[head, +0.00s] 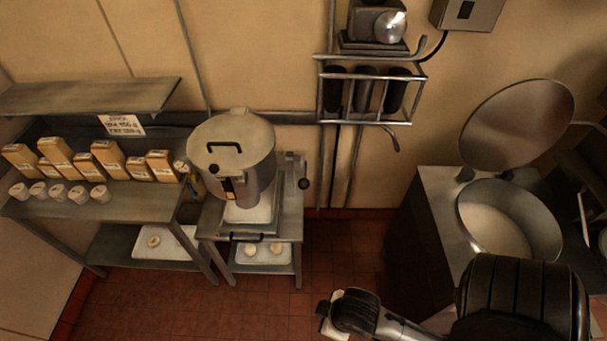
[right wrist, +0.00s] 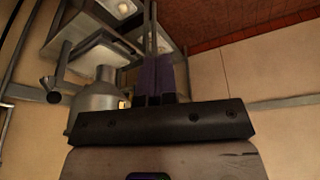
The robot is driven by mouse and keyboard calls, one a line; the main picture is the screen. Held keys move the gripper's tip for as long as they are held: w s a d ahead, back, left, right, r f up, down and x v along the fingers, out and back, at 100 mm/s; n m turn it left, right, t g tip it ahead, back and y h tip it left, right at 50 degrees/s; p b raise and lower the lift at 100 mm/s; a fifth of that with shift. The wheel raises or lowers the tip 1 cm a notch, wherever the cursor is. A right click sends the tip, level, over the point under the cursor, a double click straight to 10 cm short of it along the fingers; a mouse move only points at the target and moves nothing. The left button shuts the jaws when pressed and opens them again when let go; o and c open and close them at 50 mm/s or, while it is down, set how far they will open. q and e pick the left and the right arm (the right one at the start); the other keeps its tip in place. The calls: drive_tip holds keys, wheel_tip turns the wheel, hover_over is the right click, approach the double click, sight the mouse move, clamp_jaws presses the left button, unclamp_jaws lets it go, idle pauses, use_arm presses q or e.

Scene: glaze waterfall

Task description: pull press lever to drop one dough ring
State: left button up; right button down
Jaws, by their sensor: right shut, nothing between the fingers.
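The press is a large metal hopper (head: 235,150) on a steel stand at centre left. Its lever (head: 303,184), ending in a dark round knob, is on the right side. In the right wrist view the hopper (right wrist: 95,112) appears tilted, and a dark knob (right wrist: 53,97) shows at left. Pale dough pieces (head: 276,247) lie on a tray on the shelf below the press. My right gripper (head: 328,314) is low in front, right of the press and apart from the lever; its dark fingers (right wrist: 160,80) are shut and empty. My left gripper is not in view.
A shelf table (head: 110,206) with cartons (head: 105,155) and small cups stands left, with a tray (head: 178,246) below. A large open kettle (head: 508,220) with raised lid stands right. A wall rack (head: 366,92) hangs behind. Red tiled floor between press and kettle is clear.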

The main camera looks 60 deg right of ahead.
drive_tip(key=w+d+f+n+g+b, duration=0.2)
drive_tip(key=w+d+f+n+b, duration=0.35)
drive_tip(key=w+f, duration=0.55)
drive_tip(key=w+d+f+b, duration=0.1)
drive_tip(key=w+d+b, duration=0.4)
drive_tip(key=w+d, duration=0.35)
drive_tip(key=w+d+r+b, duration=0.2)
drive_tip(key=d+r, duration=0.2)
drive_tip(key=d, duration=0.3)
drive_tip(key=w+d+r+m+y+b, duration=0.1)
drive_tip(key=w+d+r+b, duration=0.2)
drive_tip(key=d+r, duration=0.2)
drive_tip(key=w+d+r+m+y+b, duration=0.1)
drive_tip(key=d+r, duration=0.4)
drive_tip(key=d, duration=0.6)
drive_tip(key=shift+w+d+b, duration=0.25)
drive_tip(key=shift+w+b, duration=0.45)
drive_tip(key=shift+w, duration=0.35)
drive_tip(key=s+d+r+t+y+b, duration=0.1)
drive_tip(key=s+d+r, duration=0.1)
drive_tip(key=d+r, duration=0.4)
drive_tip(key=shift+d+r+m+t+y, duration=0.3)
drive_tip(key=shift+d+r+m+t, duration=0.1)
drive_tip(key=shift+r, duration=0.2)
